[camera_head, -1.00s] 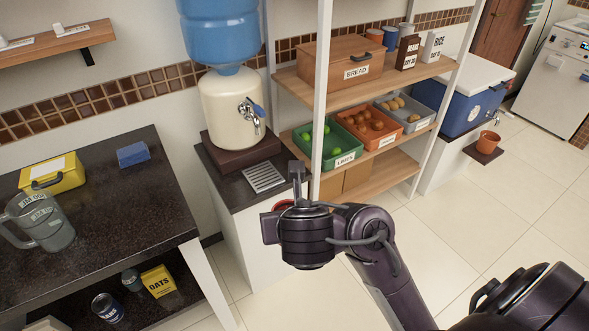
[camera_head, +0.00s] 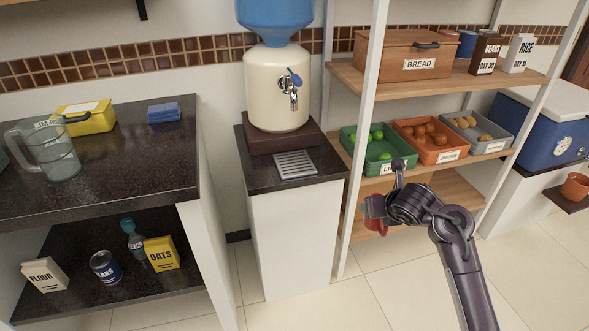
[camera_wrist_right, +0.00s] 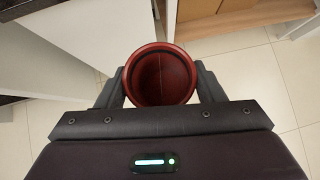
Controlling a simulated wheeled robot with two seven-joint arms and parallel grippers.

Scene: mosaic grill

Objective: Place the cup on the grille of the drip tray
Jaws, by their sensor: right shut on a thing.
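The red cup (camera_wrist_right: 161,76) is upright, mouth toward the camera, between the fingers of my right gripper (camera_wrist_right: 161,84) in the right wrist view. That gripper is shut on it. In the head view the cup (camera_head: 374,226) shows partly behind my right gripper (camera_head: 378,207), in front of the shelf unit. The drip tray with its grille (camera_head: 296,165) lies flat and empty on the dark top of a white stand, below the tap of a water dispenser. The cup is to the right of the tray and apart from it. My left gripper is not in view.
The water dispenser (camera_head: 273,93) stands behind the tray, its metal tap overhanging it. A white shelf post (camera_head: 363,120) rises between the stand and the shelf crates. A dark counter (camera_head: 130,160) with a glass pitcher (camera_head: 52,150) is at left.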

